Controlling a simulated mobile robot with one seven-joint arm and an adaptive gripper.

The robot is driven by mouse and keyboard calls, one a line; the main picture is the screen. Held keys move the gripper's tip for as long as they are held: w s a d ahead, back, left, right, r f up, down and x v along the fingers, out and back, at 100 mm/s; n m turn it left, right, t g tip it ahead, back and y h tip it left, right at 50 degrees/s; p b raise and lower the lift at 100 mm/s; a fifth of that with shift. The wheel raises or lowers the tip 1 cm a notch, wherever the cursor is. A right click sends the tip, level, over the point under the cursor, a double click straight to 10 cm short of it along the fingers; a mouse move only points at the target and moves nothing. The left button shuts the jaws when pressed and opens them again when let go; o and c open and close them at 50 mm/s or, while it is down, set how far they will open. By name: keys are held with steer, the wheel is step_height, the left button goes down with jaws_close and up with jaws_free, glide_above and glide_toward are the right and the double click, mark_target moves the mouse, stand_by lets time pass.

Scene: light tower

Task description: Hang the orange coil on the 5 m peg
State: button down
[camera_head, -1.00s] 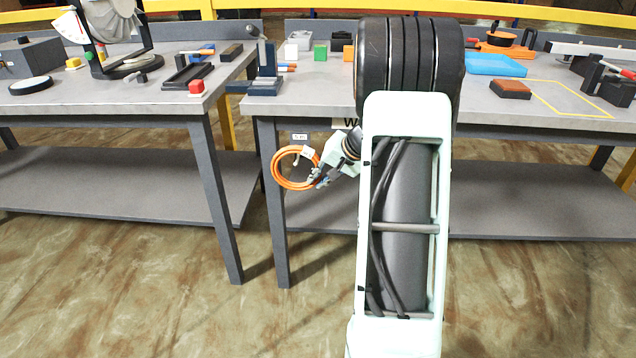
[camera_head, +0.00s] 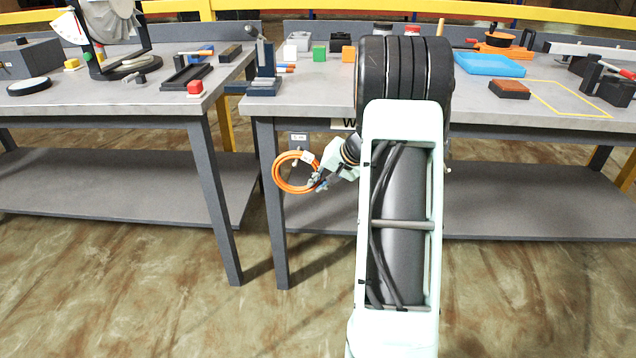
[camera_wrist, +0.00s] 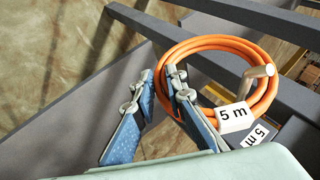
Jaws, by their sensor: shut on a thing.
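The orange coil (camera_wrist: 203,42) carries a white "5 m" tag (camera_wrist: 235,117). It also shows in the head view (camera_head: 278,179), in front of the right bench's front left side. My gripper (camera_wrist: 163,88) is shut on the coil's left side, with one finger in front of the ring. A metal peg (camera_wrist: 258,75) sits at the coil's right, its tip in front of the ring and its lower part inside the opening, so the coil appears to be around it. A second "5 m" label (camera_wrist: 260,132) is on the dark mount below the peg. Contact between coil and peg is unclear.
The right bench (camera_head: 340,97) has a leg (camera_head: 272,215) and a lower shelf (camera_head: 540,205) close to the coil. The left bench (camera_head: 110,98) stands beside it across a narrow gap. Tools and blocks cover both tops. The floor in front is clear.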

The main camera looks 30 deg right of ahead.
stand_by(0.3)
steer(key=c, duration=1.9)
jaws_free()
